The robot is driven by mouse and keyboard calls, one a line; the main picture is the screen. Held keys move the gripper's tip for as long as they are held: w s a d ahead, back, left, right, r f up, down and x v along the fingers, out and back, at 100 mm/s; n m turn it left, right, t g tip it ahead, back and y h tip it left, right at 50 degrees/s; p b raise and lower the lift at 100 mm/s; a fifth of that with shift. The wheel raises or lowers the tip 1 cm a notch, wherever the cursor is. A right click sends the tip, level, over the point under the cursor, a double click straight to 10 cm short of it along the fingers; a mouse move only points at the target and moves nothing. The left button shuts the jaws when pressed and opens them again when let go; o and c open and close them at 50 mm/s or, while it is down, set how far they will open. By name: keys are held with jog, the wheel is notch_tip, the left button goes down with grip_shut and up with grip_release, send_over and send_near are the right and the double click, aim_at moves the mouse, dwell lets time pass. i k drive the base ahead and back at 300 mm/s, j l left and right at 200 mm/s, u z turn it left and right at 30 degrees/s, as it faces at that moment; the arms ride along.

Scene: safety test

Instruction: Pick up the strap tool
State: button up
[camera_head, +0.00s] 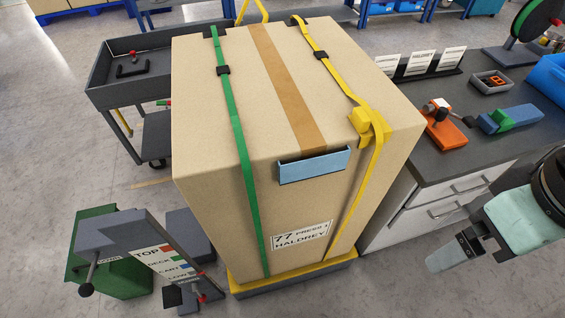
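No label marks the strap tool. Two candidates lie on the dark grey counter (430,172) at the right: an orange tool (446,135) with a grey and black handle on top, and a blue tool (522,117) with a green part. My gripper (442,256) is at the lower right, in front of the counter's drawers and nearer to me than both tools. It touches neither tool. A tall cardboard box (215,160) stands in the middle with a green strap (238,130) and a yellow strap (337,78).
A small tray (491,83), a row of placards (421,63), a round green reel (532,22) and a blue bin (549,74) occupy the counter. A grey cart (130,95) stands left of the box. A lever stand (140,255) is at lower left.

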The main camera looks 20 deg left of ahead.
aim_at(444, 133)
jog(key=i+l+u, duration=0.35)
jog(key=u, duration=0.15)
jog(key=i+l+u, duration=0.3)
jog(key=l+u, duration=0.15)
jog(key=i+l+u, duration=0.2)
jog(key=l+u, duration=0.3)
